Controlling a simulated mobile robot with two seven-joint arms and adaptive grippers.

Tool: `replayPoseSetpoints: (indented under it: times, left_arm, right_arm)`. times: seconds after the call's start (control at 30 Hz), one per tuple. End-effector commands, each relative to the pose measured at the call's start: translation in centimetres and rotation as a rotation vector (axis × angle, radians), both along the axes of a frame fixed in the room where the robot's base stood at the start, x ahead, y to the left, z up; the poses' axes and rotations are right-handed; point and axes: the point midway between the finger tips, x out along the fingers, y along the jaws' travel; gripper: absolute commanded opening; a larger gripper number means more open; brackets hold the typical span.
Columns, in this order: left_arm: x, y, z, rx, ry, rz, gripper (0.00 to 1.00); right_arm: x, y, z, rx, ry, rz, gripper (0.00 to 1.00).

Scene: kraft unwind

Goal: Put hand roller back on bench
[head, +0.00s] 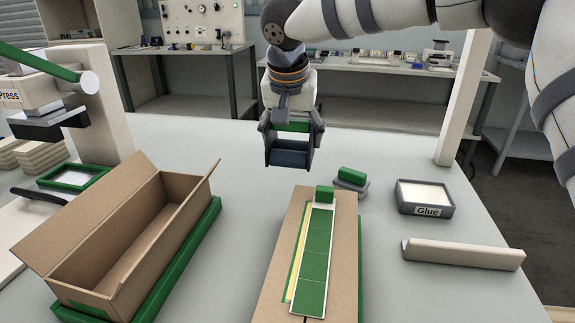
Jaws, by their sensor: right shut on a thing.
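My right gripper (291,134) hangs from its arm above the table, beyond the kraft box lid panel. It is shut on the hand roller (290,155), of which I see a dark blue-grey lower part and a green strip between the fingers. The fingers cover part of it. The roller is in the air, apart from the grey bench top (235,185) below. My left gripper is out of the picture.
A brown panel (342,260) with a green strip (312,262) lies below the gripper. An open carton (120,235) stands left, in a green tray. A green-topped block (352,174), a Glue tray (425,197) and a pale bar (463,253) lie right. A press (45,110) stands left.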

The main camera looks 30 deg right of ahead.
Motion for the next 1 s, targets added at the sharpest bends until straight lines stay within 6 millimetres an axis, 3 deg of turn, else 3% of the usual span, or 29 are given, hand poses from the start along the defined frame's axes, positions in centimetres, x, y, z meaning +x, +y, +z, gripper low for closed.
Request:
replayPoseSetpoints:
  times: [0.03,0.1,0.33,0.5,1.0]
  left_arm:
    - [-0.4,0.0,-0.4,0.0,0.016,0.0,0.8]
    - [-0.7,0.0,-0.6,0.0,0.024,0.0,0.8]
    - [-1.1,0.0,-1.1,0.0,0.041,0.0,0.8]
    - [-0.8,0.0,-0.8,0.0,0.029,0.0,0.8]
    - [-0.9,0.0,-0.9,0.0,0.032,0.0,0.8]
  right_arm:
    - [0.7,-0.4,-2.0,-0.001,0.015,0.0,0.3]
    - [1.7,-0.9,-3.2,-0.001,0.012,0.001,0.3]
    - [3.6,-2.1,-5.6,-0.002,0.005,0.003,0.3]
    - [3.5,-2.0,-7.8,-0.003,0.0,0.005,0.3]
    - [3.5,-2.0,-8.9,0.0,0.001,0.004,0.3]
